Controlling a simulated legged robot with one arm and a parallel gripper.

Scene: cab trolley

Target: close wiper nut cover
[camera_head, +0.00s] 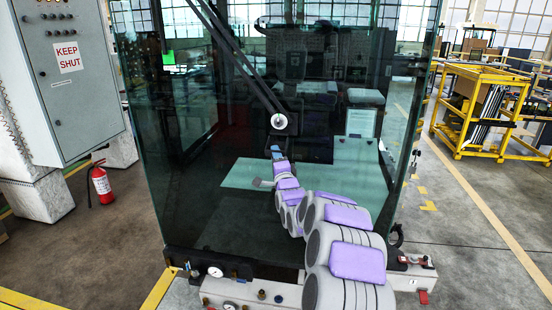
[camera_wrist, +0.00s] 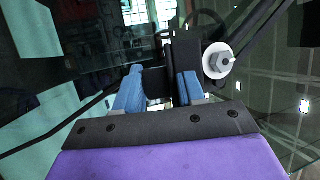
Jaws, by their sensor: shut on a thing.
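The wiper nut (camera_wrist: 221,61) is a silver hex nut in a white round base, bare and uncovered. In the head view the round base (camera_head: 279,121) shows at the foot of the wiper arm on the cab windscreen. The wiper nut cover (camera_wrist: 168,55) appears as a dark piece left of the nut; its outline blurs into the dark glass behind. My gripper (camera_wrist: 162,76) has blue fingers on both sides of this dark piece and is shut on it. In the head view my gripper (camera_head: 277,153) is just below the nut, and the cover cannot be made out.
The black wiper arm (camera_head: 240,62) runs up and left from the nut across the windscreen (camera_head: 200,130). A grey cabinet (camera_head: 75,75) and a red fire extinguisher (camera_head: 102,183) stand left. A yellow trolley (camera_head: 480,105) stands right. Floor right of the cab is clear.

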